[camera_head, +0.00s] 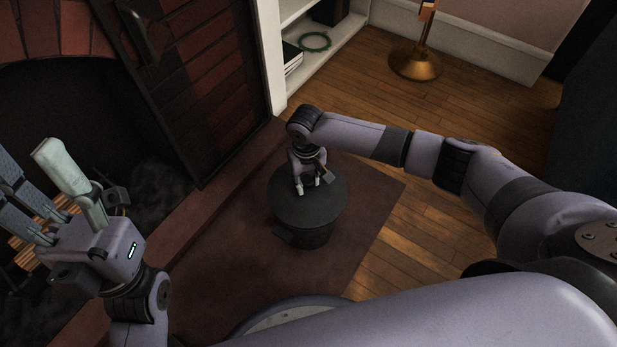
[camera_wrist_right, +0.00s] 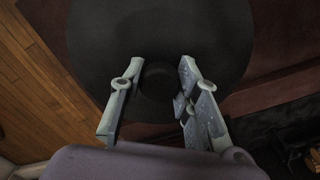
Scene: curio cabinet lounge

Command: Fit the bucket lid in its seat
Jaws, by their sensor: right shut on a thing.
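The bucket lid (camera_head: 320,208) is a dark, round disc over the dark bucket (camera_head: 312,238), which stands on the reddish-brown rug. The lid covers the bucket's mouth, and I cannot tell whether it is fully in its seat. My right gripper (camera_head: 307,187) reaches down from above onto the middle of the lid. In the right wrist view the fingers are on both sides of the lid's small round knob (camera_wrist_right: 158,76), and the lid (camera_wrist_right: 200,35) fills the upper middle. My left gripper (camera_head: 45,190) is raised at the left, open and empty, away from the bucket.
The brick fireplace (camera_head: 215,85) and its raised hearth edge (camera_head: 215,195) lie left of the bucket. A white shelf (camera_head: 325,50) and a brass lamp base (camera_head: 415,64) stand at the back. Wood floor (camera_head: 415,245) to the right is clear.

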